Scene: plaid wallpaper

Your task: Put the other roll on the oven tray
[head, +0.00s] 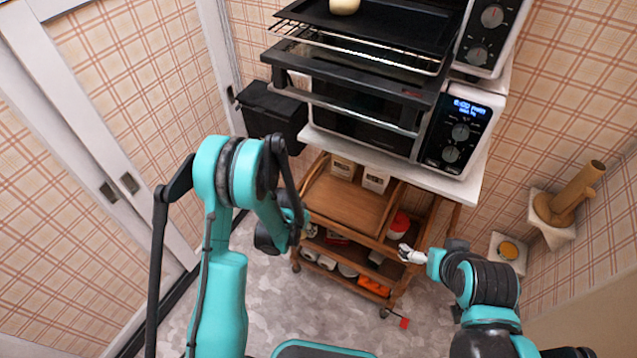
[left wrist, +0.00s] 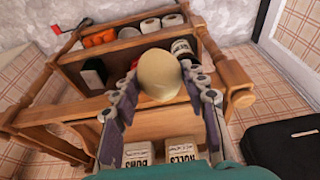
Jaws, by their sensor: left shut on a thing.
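A pale roll (left wrist: 160,70) is between the fingers of my left gripper (left wrist: 162,85), which is shut on it, in the left wrist view. In the head view my left arm covers that gripper and the roll. The black oven tray (head: 405,30) is at the top of the head view, above a wire rack (head: 350,46) at the upper oven. Another pale roll (head: 344,5) lies on the tray. My right gripper (head: 408,254) is beside the cart's right side; its fingers are too small to read.
A wooden cart (head: 345,205) stands below the ovens, with two labelled boxes (head: 375,179) on top and several items on its lower shelves. A lower oven (head: 458,132) sits on a white shelf. A black bin (head: 272,110) is left of it. Floor in front is clear.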

